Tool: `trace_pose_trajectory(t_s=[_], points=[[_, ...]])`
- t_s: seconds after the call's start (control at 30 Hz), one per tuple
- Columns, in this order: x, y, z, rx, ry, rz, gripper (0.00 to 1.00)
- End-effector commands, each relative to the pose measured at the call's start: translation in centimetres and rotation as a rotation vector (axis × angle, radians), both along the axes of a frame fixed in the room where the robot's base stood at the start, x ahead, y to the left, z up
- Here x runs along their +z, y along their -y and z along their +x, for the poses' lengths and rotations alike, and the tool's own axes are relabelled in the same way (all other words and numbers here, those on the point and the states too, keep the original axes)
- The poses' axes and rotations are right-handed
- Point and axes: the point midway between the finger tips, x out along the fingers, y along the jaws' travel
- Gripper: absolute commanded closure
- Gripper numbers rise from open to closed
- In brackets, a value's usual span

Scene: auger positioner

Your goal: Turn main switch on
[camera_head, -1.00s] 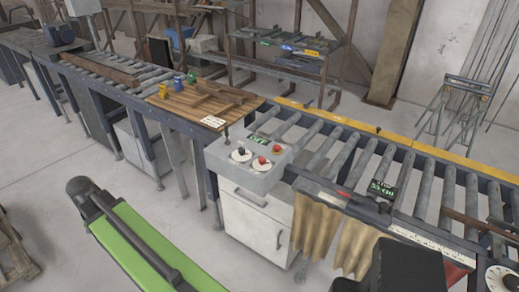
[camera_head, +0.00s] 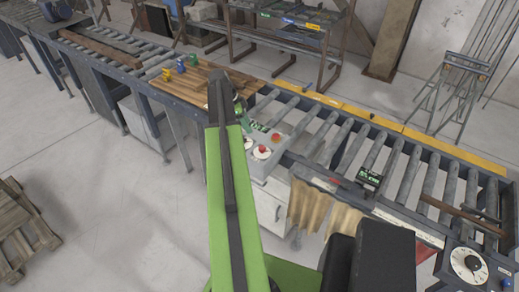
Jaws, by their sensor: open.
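The grey control box (camera_head: 268,165) stands in the middle of the view, beside the roller conveyor. On its top I see a red knob on a white dial (camera_head: 262,151), a red button (camera_head: 276,138) and part of a small green display (camera_head: 259,127). Which control is the main switch I cannot tell. The left part of the box top is largely hidden behind my green and black arm. Contact with a control cannot be made out.
The roller conveyor (camera_head: 345,140) with a yellow rear rail runs to the right. A wooden board (camera_head: 190,85) with small coloured items lies left of the box. A round dial panel (camera_head: 469,264) is at the lower right. A pallet (camera_head: 25,228) lies on open floor at left.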

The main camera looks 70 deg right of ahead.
Motion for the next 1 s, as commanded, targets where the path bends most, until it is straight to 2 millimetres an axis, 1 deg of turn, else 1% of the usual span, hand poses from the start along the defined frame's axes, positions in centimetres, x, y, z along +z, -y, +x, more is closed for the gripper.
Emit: trace_pose_trajectory(t_s=[0.03, 0.6, 0.7, 0.77, 1.0], points=[[-1.6, 0.2, -0.3, 0.0, 0.0, 0.0, 0.49], [-13.1, 2.5, -4.3, 0.0, 0.0, 0.001, 0.49], [-14.3, 2.8, -4.9, -0.001, 0.001, 0.001, 0.49], [-14.7, 3.0, -5.1, -0.001, 0.001, 0.0, 0.49], [-14.5, 3.1, -5.3, 0.0, 0.001, 0.001, 0.49]])
